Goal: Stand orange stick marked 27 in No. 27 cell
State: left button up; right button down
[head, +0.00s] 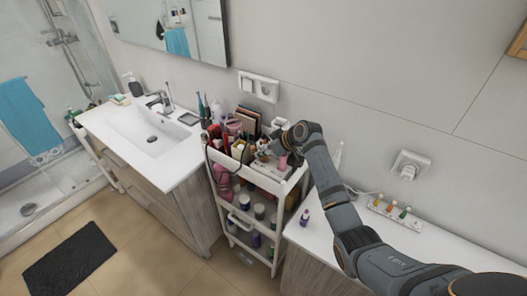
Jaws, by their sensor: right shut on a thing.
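My right gripper (266,149) is over the top tier of the white cart (292,184), just above a pale block (266,170) in it. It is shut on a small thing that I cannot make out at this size. A small stick with an orange top (377,199) stands in a white strip holder (418,222) on the right counter, beside a yellowish and a green one. No number can be read on any stick or cell, so I cannot tell which is No. 27. My left gripper is out of view.
Brushes, a pink item and dark boxes (248,121) crowd the cart's top tier. Lower tiers hold jars. A small purple bottle (304,217) stands on the right counter (325,238). The sink (150,135) is at left. My right arm crosses above the counter.

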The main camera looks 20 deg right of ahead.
jog(key=shift+f+b, duration=0.4)
jog(key=shift+f, duration=0.25)
jog(key=c, duration=1.1)
grip_release()
jog(key=shift+s, duration=0.1)
jog(key=shift+o, duration=0.2)
jog(key=v, duration=1.2)
